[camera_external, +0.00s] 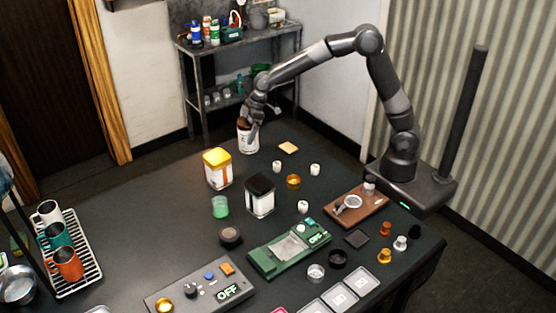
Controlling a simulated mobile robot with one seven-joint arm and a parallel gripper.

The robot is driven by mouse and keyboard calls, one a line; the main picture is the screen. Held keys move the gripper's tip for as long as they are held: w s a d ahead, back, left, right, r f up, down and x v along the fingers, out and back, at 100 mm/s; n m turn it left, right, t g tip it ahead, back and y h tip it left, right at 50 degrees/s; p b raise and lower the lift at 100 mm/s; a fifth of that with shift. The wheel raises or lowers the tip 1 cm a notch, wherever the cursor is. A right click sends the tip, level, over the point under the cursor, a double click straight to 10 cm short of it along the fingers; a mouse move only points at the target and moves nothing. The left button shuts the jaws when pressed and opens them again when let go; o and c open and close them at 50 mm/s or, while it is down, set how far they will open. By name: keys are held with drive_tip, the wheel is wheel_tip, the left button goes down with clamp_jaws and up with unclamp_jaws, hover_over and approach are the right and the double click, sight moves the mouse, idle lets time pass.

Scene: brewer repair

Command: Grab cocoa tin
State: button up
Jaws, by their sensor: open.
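A white tin with a brown top (245,146), likely the cocoa tin, stands upright near the far edge of the dark table. My gripper (250,132) is open and points down at this tin, with its fingers at the tin's upper part. One finger shows in front of the tin's right side. I cannot tell whether the fingers touch it. The tin's label is too small to read, and its top is partly hidden by my gripper.
A yellow-lidded tin (218,170) and a black-lidded tin (260,196) stand nearer the camera. Small white cups, a green cup (220,207), a green device (289,250) and a grey control panel (201,290) lie around. A mug rack (88,270) is at left.

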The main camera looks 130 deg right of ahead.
drive_tip(key=shift+c, duration=0.4)
drive_tip(key=c, duration=1.2)
drive_tip(key=shift+o, duration=0.2)
drive_tip(key=shift+r, duration=0.1)
